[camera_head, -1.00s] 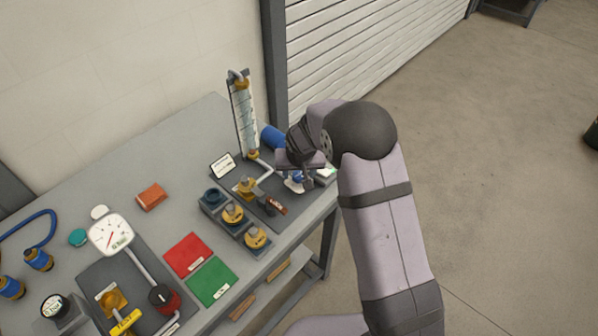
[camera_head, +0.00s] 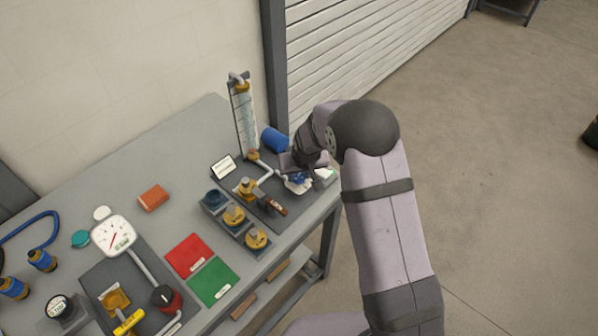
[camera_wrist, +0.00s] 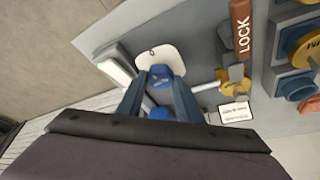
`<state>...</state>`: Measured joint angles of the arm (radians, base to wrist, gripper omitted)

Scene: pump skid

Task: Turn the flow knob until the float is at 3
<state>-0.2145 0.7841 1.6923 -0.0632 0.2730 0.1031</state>
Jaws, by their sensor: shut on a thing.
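The flow knob (camera_head: 298,179) is blue and sits over a white plate on the dark base at the bench's right end, partly hidden by my gripper. In the wrist view the knob (camera_wrist: 160,74) lies between the tips of my two blue fingers. My gripper (camera_wrist: 161,80) is shut on it; it also shows in the head view (camera_head: 303,172), coming from the right. The upright clear flow tube (camera_head: 244,115) stands behind, with brass ends. Its float and scale numbers are too small to read.
A valve with a brown LOCK handle (camera_wrist: 241,30) is beside the knob; a small white label card (camera_wrist: 235,112) stands near it. A blue cylinder (camera_head: 275,140) lies behind my gripper. Yellow-topped parts, red and green mats (camera_head: 188,255) and a gauge (camera_head: 113,235) are to the left.

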